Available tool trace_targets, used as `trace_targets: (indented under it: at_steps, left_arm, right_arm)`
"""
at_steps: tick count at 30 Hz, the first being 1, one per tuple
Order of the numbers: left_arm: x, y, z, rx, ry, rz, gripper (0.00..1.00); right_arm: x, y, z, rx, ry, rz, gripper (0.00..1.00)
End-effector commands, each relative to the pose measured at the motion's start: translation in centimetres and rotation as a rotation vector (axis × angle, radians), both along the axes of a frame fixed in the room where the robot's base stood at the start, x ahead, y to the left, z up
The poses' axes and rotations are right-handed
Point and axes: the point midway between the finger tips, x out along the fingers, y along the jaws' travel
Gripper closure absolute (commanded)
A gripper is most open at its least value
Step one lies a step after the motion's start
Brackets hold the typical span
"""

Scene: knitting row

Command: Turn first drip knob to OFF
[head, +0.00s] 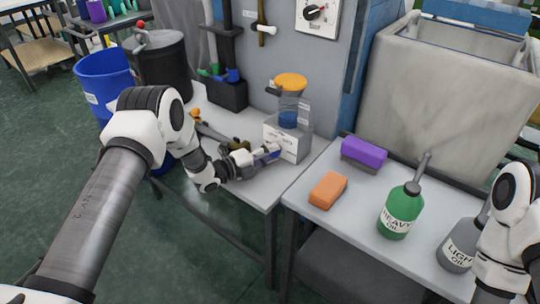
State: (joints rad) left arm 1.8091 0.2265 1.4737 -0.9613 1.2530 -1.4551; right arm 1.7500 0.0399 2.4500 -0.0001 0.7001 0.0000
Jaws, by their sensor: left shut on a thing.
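The drip unit stands on the left grey table in the head view: a white-grey box (292,141) with small labels, topped by a clear jar of blue liquid (288,114) with an orange lid (291,81). My left gripper (271,152) reaches in from the left and touches the front of the box. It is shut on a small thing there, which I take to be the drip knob. The fingers hide the knob, so its setting cannot be read. My right arm shows at the right edge, but its gripper is out of view.
An orange block (328,190), a purple-topped brush (364,152), a green heavy-oil can (400,212) and a grey light-oil can (458,246) stand on the right table. Tools (215,133) lie behind my left wrist. A dial panel (317,14) hangs above.

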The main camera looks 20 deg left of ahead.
Motion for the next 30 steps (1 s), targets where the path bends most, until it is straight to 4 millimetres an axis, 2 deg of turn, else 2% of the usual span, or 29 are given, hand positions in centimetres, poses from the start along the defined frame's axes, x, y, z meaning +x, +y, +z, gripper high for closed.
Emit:
trace_targets:
  at_steps: [1,2,14,17,24,30]
  left_arm:
    - [0.0,0.0,-0.1,0.000,0.002,0.000,1.00]
    - [0.0,0.0,-0.1,0.000,0.002,0.000,0.57]
    - [-0.5,0.5,0.0,0.001,0.001,0.001,0.57]
    - [-1.9,1.7,0.2,-0.001,0.001,0.004,0.57]
    - [-6.6,5.7,0.7,-0.003,0.002,0.006,0.57]
    - [-9.0,7.5,0.9,0.000,0.002,0.002,0.57]
  right_arm:
    - [0.0,0.0,0.0,0.000,0.000,0.000,0.60]
    - [0.0,0.0,0.0,0.000,0.000,0.000,0.60]
    - [0.0,0.0,0.0,0.000,0.000,0.000,0.60]
    - [0.0,0.0,0.0,0.000,0.000,0.000,0.60]
    - [0.0,0.0,0.0,0.000,0.000,0.000,0.60]
    - [0.0,0.0,0.0,0.000,0.000,0.000,0.60]
